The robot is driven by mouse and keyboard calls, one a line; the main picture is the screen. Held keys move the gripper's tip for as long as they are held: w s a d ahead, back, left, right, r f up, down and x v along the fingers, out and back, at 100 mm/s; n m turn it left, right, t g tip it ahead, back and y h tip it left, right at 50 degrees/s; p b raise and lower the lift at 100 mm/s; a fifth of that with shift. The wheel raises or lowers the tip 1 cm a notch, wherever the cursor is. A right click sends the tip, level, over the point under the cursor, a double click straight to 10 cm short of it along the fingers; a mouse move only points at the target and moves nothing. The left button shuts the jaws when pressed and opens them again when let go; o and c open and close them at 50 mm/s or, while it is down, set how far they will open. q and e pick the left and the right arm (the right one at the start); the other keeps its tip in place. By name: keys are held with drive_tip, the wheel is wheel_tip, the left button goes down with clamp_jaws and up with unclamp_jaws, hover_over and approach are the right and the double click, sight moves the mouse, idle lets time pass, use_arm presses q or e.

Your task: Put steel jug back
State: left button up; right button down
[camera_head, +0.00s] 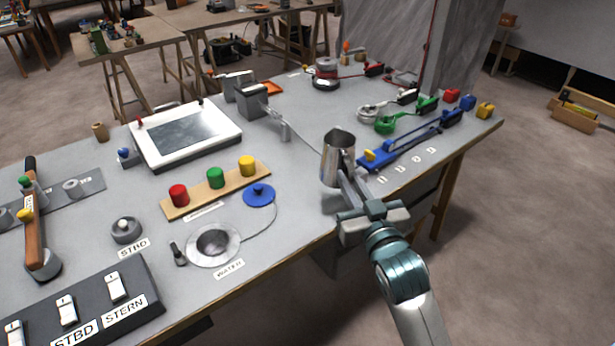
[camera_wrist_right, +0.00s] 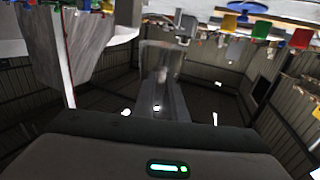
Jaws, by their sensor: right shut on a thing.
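The steel jug (camera_head: 338,152) is a shiny metal cup with a flared top, upright near the right front part of the grey table (camera_head: 310,222). My right gripper (camera_head: 346,184) is shut on the jug, reaching it from the front edge side. The jug also shows, partly see-through or blurred, in the right wrist view (camera_wrist_right: 160,62) beyond the fingers. I cannot tell whether its base touches the table. My left gripper is not in view.
A round metal basin labelled WATER (camera_head: 213,244) and a blue lid (camera_head: 259,194) lie left of the jug. A blue clamp-like tool (camera_head: 400,152) lies close on its right. A board with red, green and yellow knobs (camera_head: 216,190) stands further left.

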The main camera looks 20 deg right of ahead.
drive_tip(key=shift+d+r, duration=0.25)
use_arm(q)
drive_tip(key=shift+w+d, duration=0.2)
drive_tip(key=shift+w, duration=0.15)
use_arm(e)
drive_tip(key=shift+s, duration=0.1)
drive_tip(key=w+a+f, duration=0.4)
drive_tip(key=w+a, duration=0.1)
drive_tip(key=w+a+f, duration=0.3)
drive_tip(key=shift+w+a, duration=0.15)
drive_tip(key=shift+w, duration=0.05)
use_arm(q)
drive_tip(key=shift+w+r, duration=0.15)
use_arm(e)
drive_tip(key=shift+f, duration=2)
